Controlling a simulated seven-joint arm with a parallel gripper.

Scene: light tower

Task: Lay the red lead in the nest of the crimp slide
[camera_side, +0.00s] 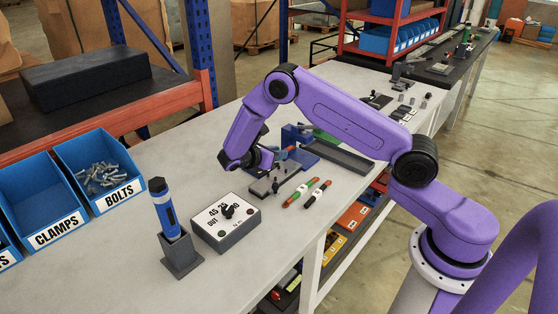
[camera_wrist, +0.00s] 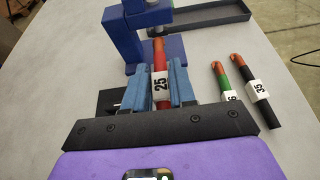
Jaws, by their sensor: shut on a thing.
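My gripper (camera_wrist: 160,84) is shut on the red lead (camera_wrist: 160,62), with its blue fingers on both sides of the white tag marked 25. The lead's orange-red end points away toward the blue crimp press (camera_wrist: 138,38).
A green lead (camera_wrist: 221,80) and a black lead tagged 35 (camera_wrist: 262,98) lie to the right. A long dark tray (camera_wrist: 205,16) is beyond the press. A dial box (camera_side: 226,222), a blue tool in a holder (camera_side: 164,210) and a bolts bin (camera_side: 100,172) stand to the left.

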